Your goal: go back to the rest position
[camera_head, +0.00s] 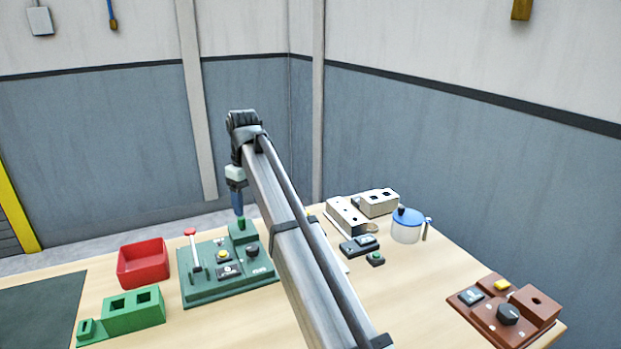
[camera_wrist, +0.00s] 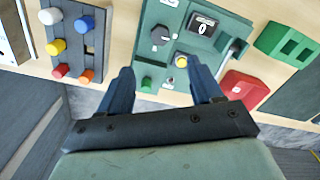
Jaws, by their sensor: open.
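My gripper (camera_head: 238,207) hangs pointing down above the back right part of the green control panel (camera_head: 205,288). In the wrist view its two dark blue fingers (camera_wrist: 163,82) are apart, with nothing held between them. A small green peg (camera_wrist: 146,84) on the panel shows between the fingers; in the head view the green peg (camera_head: 240,222) is just below the fingertips. I cannot tell whether they touch it. The panel carries a red-topped lever (camera_head: 191,234), a black knob (camera_head: 252,250), a yellow button (camera_head: 224,255) and a small display (camera_wrist: 203,25).
A red bin (camera_head: 143,265) and green socket block (camera_head: 135,313) are left of the panel. A blue-lidded jar (camera_head: 407,230), white blocks (camera_head: 346,216) and a brown panel (camera_head: 485,317) are right. A rack of coloured knobs (camera_wrist: 78,62) shows in the wrist view. Air above is clear.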

